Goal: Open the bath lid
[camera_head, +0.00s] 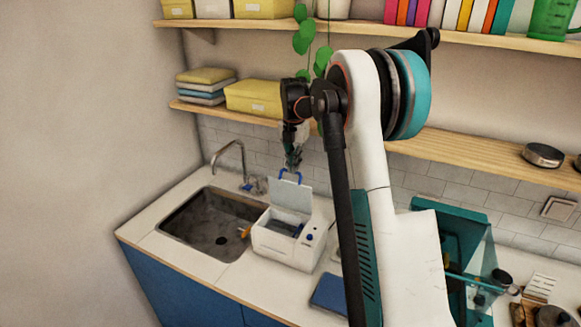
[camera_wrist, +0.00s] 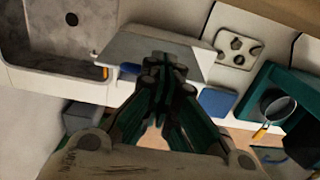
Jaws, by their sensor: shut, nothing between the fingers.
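The bath is a white box (camera_head: 278,249) on the counter right of the sink, with a blue button on its front. Its lid (camera_head: 292,194) stands raised at the back, and the open top shows a dark inside with something blue in it. A blue handle (camera_head: 284,173) sits on the lid's upper edge. My gripper (camera_head: 292,166) points down right at the handle, shut; whether it touches the handle is unclear. In the wrist view my gripper (camera_wrist: 165,66) is shut and empty, in front of the pale lid (camera_wrist: 130,44), hiding part of it.
A sink (camera_head: 203,222) with a faucet (camera_head: 231,147) lies left of the bath. A blue pad (camera_head: 330,293) and a teal bin (camera_head: 455,232) are to its right. A wooden shelf (camera_head: 470,152) with boxes runs above, and a plant hangs near my arm.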

